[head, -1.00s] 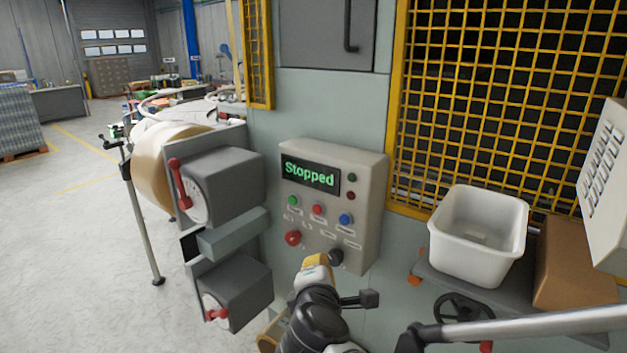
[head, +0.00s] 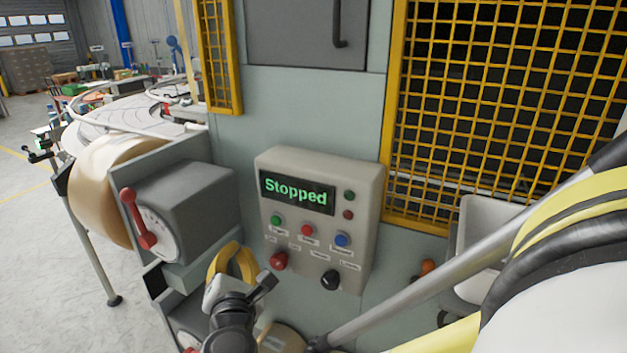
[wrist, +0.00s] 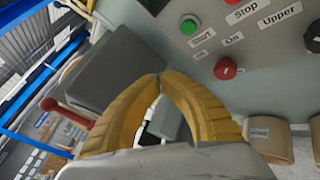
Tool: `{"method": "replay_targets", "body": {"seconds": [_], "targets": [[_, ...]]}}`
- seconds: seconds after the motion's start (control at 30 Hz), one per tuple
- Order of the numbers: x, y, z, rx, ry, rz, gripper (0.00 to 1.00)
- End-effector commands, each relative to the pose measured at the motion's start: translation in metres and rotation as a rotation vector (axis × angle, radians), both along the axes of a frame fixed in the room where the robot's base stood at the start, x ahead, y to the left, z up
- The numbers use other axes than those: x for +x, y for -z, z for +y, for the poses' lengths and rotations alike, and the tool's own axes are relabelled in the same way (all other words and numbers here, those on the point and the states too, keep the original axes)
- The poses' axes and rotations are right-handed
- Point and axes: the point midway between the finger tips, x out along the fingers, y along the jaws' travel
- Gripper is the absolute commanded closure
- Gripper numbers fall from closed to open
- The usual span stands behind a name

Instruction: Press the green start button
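The green start button (head: 276,220) is at the left of the button row on the beige control box, below a display reading "Stopped". It also shows in the wrist view (wrist: 190,26), beside a "Start" label. My gripper (head: 234,246) has yellow fingers and is just left of and below the button in the head view. In the wrist view its fingertips (wrist: 161,75) meet, with nothing held between them. The tips are apart from the button in that view.
A red button (head: 307,230) and a blue button (head: 342,240) share the row. A red knob (head: 279,261) and a black knob (head: 330,280) sit below. A grey box with a red lever (head: 138,220) stands at left. Yellow mesh (head: 480,110) is at right.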

Motion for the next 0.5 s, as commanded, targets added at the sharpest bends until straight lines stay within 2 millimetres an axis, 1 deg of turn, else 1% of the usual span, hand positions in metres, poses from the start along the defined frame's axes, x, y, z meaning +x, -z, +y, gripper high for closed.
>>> {"method": "replay_targets", "body": {"seconds": [0.17, 0.5], "targets": [[0.01, 0.0, -0.004, 0.001, 0.002, 0.001, 1.0], [0.053, -0.001, -0.023, 0.001, 0.003, 0.001, 1.0]]}}
